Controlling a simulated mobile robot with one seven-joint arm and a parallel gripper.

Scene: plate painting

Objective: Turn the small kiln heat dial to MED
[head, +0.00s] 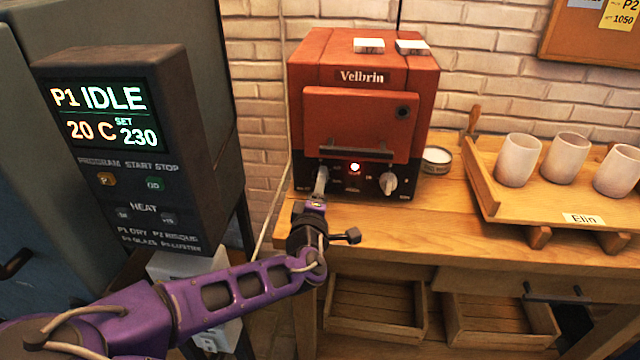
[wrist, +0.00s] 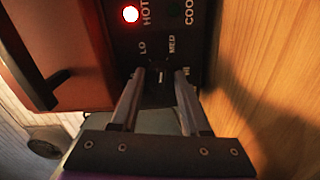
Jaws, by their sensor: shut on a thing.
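The small red kiln (head: 345,75), labelled Velbrin, stands on the wooden bench with a black control panel under its door. My gripper (head: 318,196) is at the left dial (head: 322,180) of that panel. In the wrist view the two fingers of my gripper (wrist: 159,80) stand on either side of the dark heat dial (wrist: 159,72) and are shut on it. The labels LO, MED (wrist: 172,45) and HI are around the dial. A pale mark shows on the dial, but I cannot tell clearly which label it points to. A second dial (head: 388,183) is at the panel's right.
A red lamp (head: 355,167) glows by HOT. A small tin (head: 436,160) stands right of the kiln. A wooden tray (head: 490,200) with pale cups is farther right. A large control box (head: 120,150) reading IDLE is at the left. The bench front between kiln and tray is clear.

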